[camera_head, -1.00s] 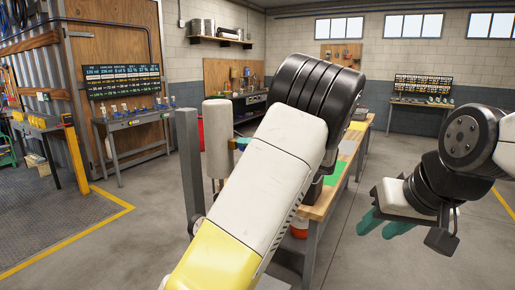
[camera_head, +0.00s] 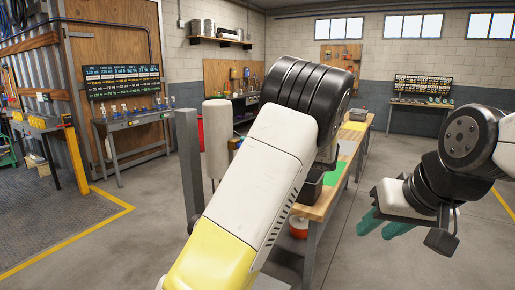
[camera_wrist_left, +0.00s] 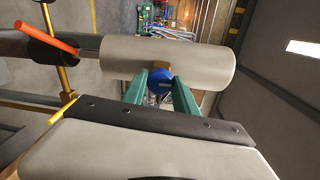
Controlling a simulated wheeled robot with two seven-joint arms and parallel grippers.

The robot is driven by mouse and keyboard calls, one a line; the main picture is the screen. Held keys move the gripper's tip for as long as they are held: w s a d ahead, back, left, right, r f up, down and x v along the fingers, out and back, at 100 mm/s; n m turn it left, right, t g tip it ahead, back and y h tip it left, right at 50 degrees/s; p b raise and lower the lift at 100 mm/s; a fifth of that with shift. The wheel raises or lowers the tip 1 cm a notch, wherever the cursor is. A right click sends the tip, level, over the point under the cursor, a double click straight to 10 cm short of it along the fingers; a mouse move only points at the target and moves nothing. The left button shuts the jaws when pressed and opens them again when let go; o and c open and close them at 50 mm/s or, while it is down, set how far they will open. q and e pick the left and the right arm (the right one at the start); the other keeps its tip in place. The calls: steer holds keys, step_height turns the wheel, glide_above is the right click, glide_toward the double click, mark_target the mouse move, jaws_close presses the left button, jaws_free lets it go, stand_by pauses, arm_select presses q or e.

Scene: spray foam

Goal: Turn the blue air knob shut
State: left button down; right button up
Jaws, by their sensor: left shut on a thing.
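The blue air knob (camera_wrist_left: 160,82) shows in the left wrist view, on a brass fitting in front of a pale grey cylinder (camera_wrist_left: 170,62). My left gripper (camera_wrist_left: 161,84) has its two teal fingers on either side of the knob and is shut on it. The knob's turn angle cannot be read. In the head view my left arm hides the left gripper. My right gripper (camera_head: 382,224) hangs in the air at the right of the head view. Its teal fingers are a little apart, with nothing between them.
In the left wrist view, an orange-red handle (camera_wrist_left: 45,38) and a brass rod (camera_wrist_left: 62,108) stand left of the cylinder. In the head view, the workbench (camera_head: 322,205) runs behind my left arm. The floor right of it is clear.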

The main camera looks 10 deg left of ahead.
arm_select(q)
steer(key=shift+d+f, duration=0.1)
steer(key=shift+f, duration=0.05)
stand_by(0.4)
steer(key=c, duration=1)
jaws_free()
steer(key=v, duration=0.7)
steer(key=shift+s+d, duration=0.15)
steer(key=shift+d, duration=0.2)
